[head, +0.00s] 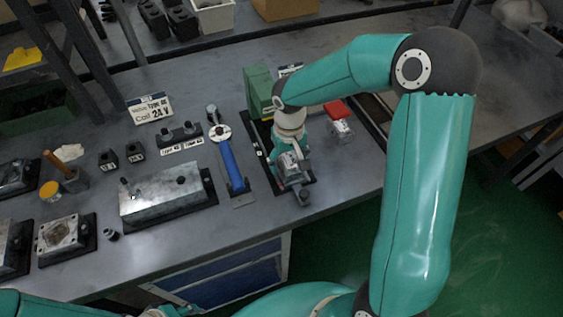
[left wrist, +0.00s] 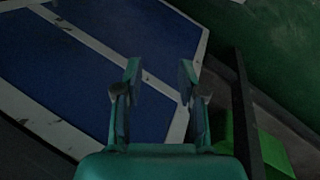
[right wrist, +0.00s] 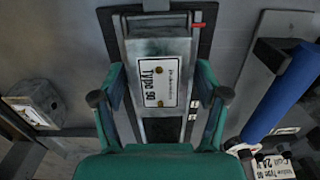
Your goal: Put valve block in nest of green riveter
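The green riveter (head: 258,88) stands near the back of the bench on a dark base that reaches toward the front edge. My right gripper (head: 291,165) is low over the front of this base. A grey metal valve block (right wrist: 160,50) with a white "Type 50" label lies between the fingers of my right gripper (right wrist: 161,72). The fingers flank its sides closely; I cannot tell whether they touch. The nest is largely hidden beneath the block and gripper. My left gripper (left wrist: 160,75) is empty, its fingers apart, low before blue panels.
A blue-handled tool (head: 231,163) stands just left of the riveter. A large metal block (head: 165,195) is farther left. A red-topped part (head: 337,115) lies to the right of the riveter. The bench at far right is clear.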

